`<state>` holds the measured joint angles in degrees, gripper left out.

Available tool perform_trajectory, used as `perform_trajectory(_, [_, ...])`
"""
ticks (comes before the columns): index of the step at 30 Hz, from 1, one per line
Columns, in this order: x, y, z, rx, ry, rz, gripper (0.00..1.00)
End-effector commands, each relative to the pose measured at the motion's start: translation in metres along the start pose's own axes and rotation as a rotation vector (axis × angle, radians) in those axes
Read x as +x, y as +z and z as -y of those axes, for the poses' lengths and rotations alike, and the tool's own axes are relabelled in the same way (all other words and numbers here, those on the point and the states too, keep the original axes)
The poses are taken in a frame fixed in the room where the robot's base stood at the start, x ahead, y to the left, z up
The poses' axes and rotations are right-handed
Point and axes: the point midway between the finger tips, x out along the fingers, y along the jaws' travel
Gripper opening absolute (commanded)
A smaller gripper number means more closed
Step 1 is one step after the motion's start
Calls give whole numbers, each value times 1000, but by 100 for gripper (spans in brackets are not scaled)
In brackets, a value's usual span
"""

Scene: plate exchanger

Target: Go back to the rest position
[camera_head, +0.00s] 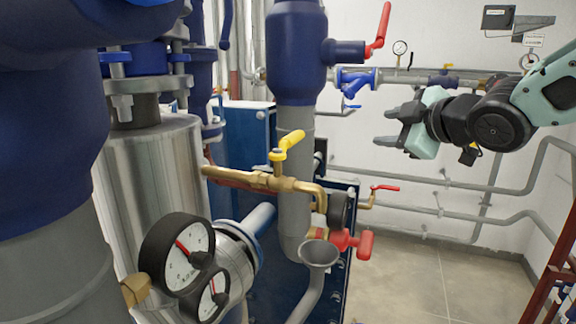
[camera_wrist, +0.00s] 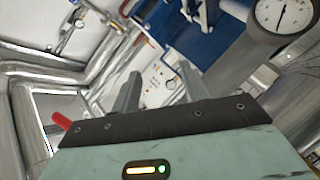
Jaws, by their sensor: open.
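My gripper (camera_head: 391,127) is in the upper right of the head view, in front of the white wall. Its two fingers point left and stand apart with nothing between them. In the wrist view the fingers (camera_wrist: 160,93) rise from the dark gripper body with a gap between them. My gripper touches none of the pipes or valves in the head view.
Left of my gripper are a blue and grey pipe (camera_head: 296,60), a yellow-handled valve (camera_head: 288,144), a red-handled valve (camera_head: 352,243) and gauges (camera_head: 186,255). Pipes (camera_head: 430,180) run along the wall. A dark red frame (camera_head: 556,270) stands lower right. The floor (camera_head: 430,285) is clear.

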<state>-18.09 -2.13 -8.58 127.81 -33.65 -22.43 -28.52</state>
Motion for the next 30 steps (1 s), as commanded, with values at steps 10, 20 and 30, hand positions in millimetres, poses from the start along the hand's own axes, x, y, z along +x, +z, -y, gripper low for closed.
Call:
perform_trajectory(10, [-76, 6, 218, 475, -497, 509, 45])
perform_trajectory(20, [-192, 12, 327, 622, -765, 952, 45])
perform_trajectory(30, [-210, 14, 338, 632, -794, 1016, 45])
